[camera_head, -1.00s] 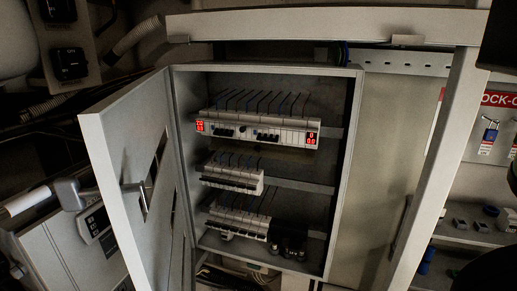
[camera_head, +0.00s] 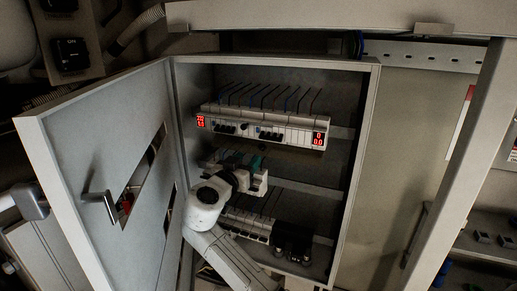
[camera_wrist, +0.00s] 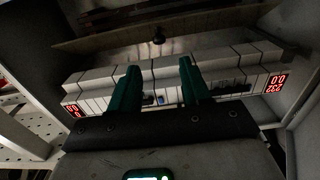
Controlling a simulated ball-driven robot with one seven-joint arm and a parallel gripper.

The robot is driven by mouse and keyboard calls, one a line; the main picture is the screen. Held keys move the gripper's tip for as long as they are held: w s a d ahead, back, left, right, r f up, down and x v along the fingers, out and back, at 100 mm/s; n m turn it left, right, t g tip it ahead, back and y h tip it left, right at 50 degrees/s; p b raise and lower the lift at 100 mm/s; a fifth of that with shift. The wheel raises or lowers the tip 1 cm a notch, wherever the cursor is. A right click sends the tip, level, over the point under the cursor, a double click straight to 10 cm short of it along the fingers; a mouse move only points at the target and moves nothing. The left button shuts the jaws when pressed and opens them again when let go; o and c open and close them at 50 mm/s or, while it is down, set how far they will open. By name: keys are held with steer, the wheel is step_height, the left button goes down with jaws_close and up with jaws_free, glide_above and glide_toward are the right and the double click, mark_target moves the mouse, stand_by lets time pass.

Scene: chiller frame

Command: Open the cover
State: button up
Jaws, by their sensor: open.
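A grey cabinet (camera_head: 275,69) stands with its door (camera_head: 100,150) swung open to the left. Inside, the top breaker row (camera_head: 275,130) has a red display at each end. In the wrist view, this row (camera_wrist: 225,75) lies just beyond my fingers. A brownish panel with a dark knob (camera_wrist: 157,36) shows above it there; I cannot tell for sure that this is the cover. My gripper (camera_head: 246,162) is inside the cabinet, in front of the middle row. In the wrist view, its two green fingers (camera_wrist: 160,66) are apart with nothing held between them.
My arm partly hides the middle row (camera_head: 225,158) and lower breaker row (camera_head: 245,222). A door handle (camera_head: 101,205) sticks out from the open door. A frame post (camera_head: 465,160) stands at the right, and a beam (camera_head: 330,17) crosses above the cabinet.

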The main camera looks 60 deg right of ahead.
mark_target(261, 146)
steer(key=d, duration=0.3)
steer(key=d+p, duration=0.1)
steer(key=d, duration=0.2)
steer(key=d+p, duration=0.1)
steer(key=d, duration=0.2)
steer(key=shift+w, duration=0.3)
jaws_close()
